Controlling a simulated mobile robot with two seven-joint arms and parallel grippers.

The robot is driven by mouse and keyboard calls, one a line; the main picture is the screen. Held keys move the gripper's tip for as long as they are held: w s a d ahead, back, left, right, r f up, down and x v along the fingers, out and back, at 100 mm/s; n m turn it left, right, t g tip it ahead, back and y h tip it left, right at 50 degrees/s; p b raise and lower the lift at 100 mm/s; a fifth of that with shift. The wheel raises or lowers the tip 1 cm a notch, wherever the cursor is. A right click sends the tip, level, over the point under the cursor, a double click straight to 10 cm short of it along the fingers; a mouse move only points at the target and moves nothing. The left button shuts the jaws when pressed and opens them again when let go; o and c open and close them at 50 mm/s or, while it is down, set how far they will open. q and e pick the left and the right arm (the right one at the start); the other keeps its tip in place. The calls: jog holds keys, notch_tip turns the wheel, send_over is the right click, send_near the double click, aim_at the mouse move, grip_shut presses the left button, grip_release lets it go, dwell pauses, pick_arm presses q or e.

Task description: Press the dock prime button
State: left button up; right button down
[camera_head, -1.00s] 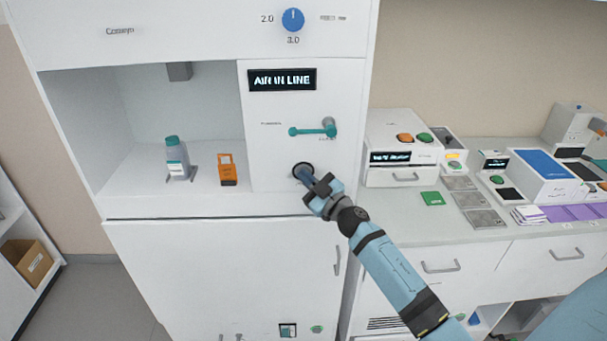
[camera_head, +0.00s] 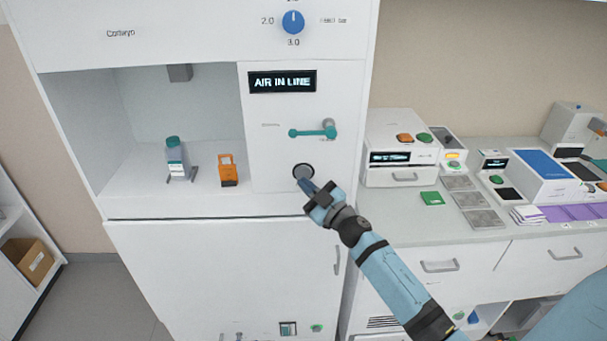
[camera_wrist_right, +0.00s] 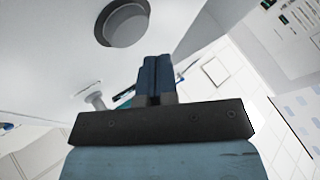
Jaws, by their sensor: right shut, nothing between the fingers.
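The dock prime button appears to be the round grey button (camera_head: 303,171) with a dark ring, low on the white dock panel (camera_head: 270,150). It also shows in the right wrist view as a grey disc in a recess (camera_wrist_right: 126,25). My right gripper (camera_head: 307,186) is shut and empty, its tips just below and in front of the button. In the right wrist view the shut fingers (camera_wrist_right: 155,75) appear apart from the button. The display (camera_head: 282,81) above reads "AIR IN LINE". My left gripper is not in view.
A teal lever (camera_head: 313,132) sticks out above the button, and a blue knob (camera_head: 292,21) is higher up. A grey bottle (camera_head: 176,160) and an orange item (camera_head: 227,170) stand in the bay to the left. Several devices stand on the right counter (camera_head: 400,222).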

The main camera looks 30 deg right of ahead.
jog(key=s+a, duration=0.2)
jog(key=s, duration=0.1)
jog(key=shift+s+p, duration=0.2)
jog(key=shift+p, duration=0.2)
jog(key=shift+a, duration=0.1)
dwell(2.2)
jog(key=s+m+t+h+b, duration=0.1)
jog(key=m+b, duration=0.1)
jog(key=s+a+m+t+h+b, duration=0.1)
jog(key=m+h+b, duration=0.1)
jog(key=m, duration=0.1)
jog(key=s+m+t+h+b, duration=0.1)
jog(key=m+t+b, duration=0.1)
jog(key=shift+s+a+f+m+h+b, duration=0.1)
jog(key=shift+s+a+m+h+b, duration=0.1)
jog(key=shift+a+m+h+b, duration=0.2)
